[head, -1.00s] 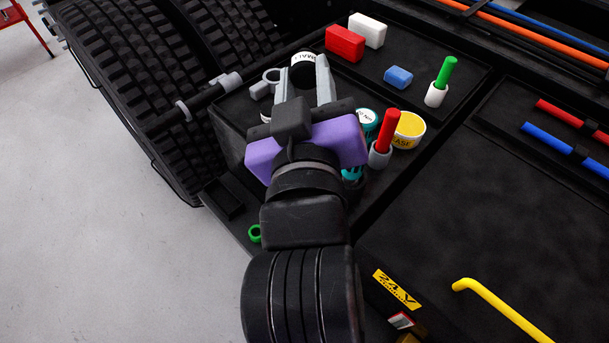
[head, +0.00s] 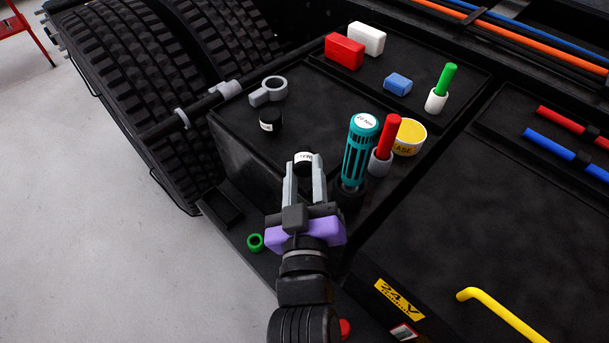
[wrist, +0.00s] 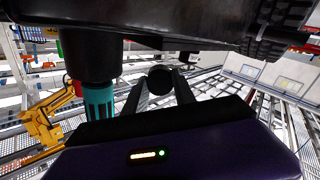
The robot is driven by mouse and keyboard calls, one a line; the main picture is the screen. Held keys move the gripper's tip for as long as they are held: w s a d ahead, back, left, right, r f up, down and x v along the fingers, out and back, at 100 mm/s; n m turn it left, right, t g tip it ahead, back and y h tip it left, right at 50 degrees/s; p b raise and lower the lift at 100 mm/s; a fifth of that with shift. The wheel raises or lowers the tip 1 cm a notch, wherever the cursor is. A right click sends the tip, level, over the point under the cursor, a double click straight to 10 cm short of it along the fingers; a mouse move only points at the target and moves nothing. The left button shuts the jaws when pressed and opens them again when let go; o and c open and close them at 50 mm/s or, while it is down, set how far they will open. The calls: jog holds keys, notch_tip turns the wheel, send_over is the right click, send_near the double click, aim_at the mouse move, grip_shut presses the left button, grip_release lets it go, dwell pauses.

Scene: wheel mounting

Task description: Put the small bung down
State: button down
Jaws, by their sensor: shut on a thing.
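My gripper (head: 304,172) is shut on a black round bung with a white label band on top (head: 303,157). The label's lettering appears upside down and looks like "SMALL". In the wrist view the bung (wrist: 161,78) is a dark round end between the two fingers. In the head view it appears near the front edge of the black tray top (head: 320,110), left of the teal tool. Its height above the surface is hard to tell. Another black bung with a white label (head: 270,120) stands on the tray top, behind and left of my gripper.
A teal torque driver (head: 360,150) stands close right of my gripper, beside a red-handled pin (head: 388,138) and a yellow grease tin (head: 410,137). A grey ring (head: 268,92) lies behind. A green ring (head: 255,242) lies at lower left. The tray's middle is clear.

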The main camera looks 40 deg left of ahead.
jog(key=shift+f, duration=0.65)
jog(key=shift+f+b, duration=0.35)
jog(key=shift+f, duration=0.05)
jog(key=shift+f, duration=0.2)
jog(key=c, duration=1)
grip_release()
jog(key=shift+c, duration=0.2)
jog(key=shift+f, duration=0.1)
jog(key=shift+s, duration=0.1)
